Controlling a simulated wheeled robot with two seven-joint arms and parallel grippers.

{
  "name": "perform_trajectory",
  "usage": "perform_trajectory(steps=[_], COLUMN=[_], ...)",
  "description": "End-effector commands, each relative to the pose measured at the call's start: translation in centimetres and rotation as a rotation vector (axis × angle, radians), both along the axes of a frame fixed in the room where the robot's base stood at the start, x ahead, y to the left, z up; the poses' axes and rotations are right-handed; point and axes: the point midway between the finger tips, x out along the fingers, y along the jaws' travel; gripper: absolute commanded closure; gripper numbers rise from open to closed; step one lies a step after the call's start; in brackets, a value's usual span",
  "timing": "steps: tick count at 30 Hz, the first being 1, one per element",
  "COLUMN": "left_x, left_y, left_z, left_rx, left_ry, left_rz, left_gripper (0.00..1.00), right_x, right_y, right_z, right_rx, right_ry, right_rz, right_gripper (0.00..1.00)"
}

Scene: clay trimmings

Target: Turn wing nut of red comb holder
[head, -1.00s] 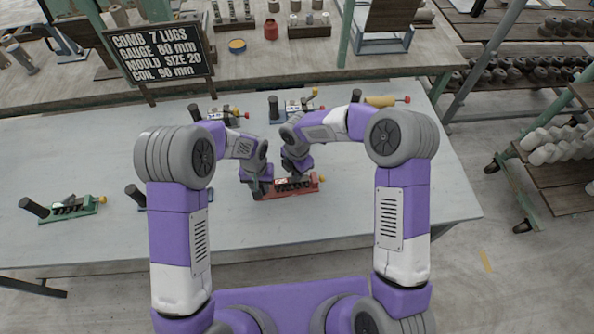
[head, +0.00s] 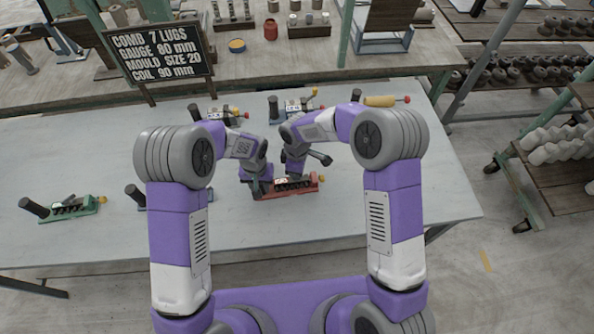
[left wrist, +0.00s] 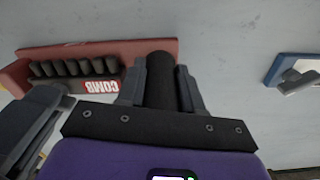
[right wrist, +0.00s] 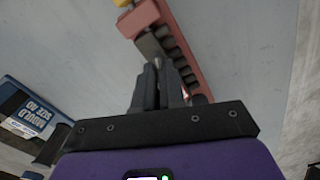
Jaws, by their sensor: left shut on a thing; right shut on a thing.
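The red comb holder (head: 300,191) lies on the grey table in front of me, with a row of dark lugs and a yellow knob (head: 322,178) at its right end. In the left wrist view, my left gripper (left wrist: 161,85) is shut around the holder's dark upright handle (left wrist: 160,65); the red body (left wrist: 100,47) and its COMB label show beside it. My right gripper (right wrist: 158,80) is shut on a small grey metal piece (right wrist: 157,62), apparently the wing nut, beside the lugs. The fingers hide most of it.
A green comb holder (head: 80,208) stands at the left, and other holders (head: 225,116) (head: 297,106) stand at the back. A yellow-handled tool (head: 380,101) lies at back right. A sign (head: 157,54) stands behind. The table's front right is clear.

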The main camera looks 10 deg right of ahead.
Motion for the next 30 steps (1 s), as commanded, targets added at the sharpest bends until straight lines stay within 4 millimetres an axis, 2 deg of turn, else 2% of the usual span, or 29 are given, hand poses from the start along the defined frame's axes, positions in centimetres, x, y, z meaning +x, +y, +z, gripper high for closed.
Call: perform_trajectory(steps=[18, 30], left_x=[-0.08, -0.1], left_y=[-0.15, -0.16], left_z=[0.03, 0.02], left_rx=[-0.001, -0.001], left_ry=[0.001, 0.001], left_rz=[-0.005, -0.005], left_gripper=[1.0, 1.0], right_x=[0.06, 0.05], right_y=[0.15, 0.14], right_z=[0.1, 0.1], right_rx=[0.002, 0.002], right_ry=[-0.004, -0.004], right_rz=[-0.579, -0.854], right_gripper=[1.0, 1.0])
